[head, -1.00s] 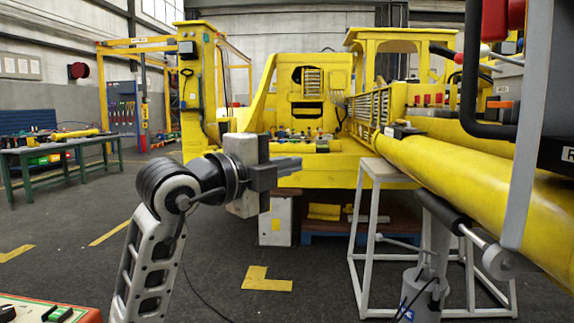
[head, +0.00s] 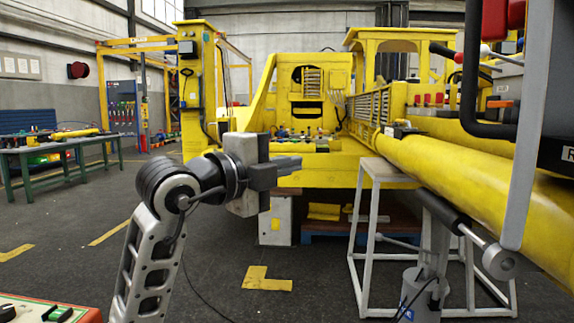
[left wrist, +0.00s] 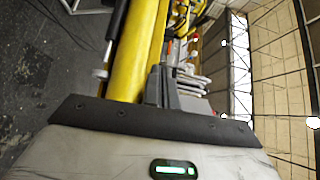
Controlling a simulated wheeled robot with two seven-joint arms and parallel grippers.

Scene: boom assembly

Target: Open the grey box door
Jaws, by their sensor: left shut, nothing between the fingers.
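My left gripper (head: 290,163) reaches in from the left in the head view, pointing right, its fingers shut and empty. The fingers also show shut in the left wrist view (left wrist: 161,88), in front of a yellow boom. A light grey box (head: 275,222) with a small yellow label stands low on the floor, partly hidden behind my gripper. I cannot tell whether this is the box with the door, and no open door shows. My gripper is apart from it, above it in the picture. My right gripper is not in view.
A large yellow boom (head: 455,180) runs along the right, with a white stand (head: 385,172) under it. A yellow machine (head: 310,95) fills the back. A green workbench (head: 60,148) stands at the left. The dark floor (head: 110,205) between is mostly clear.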

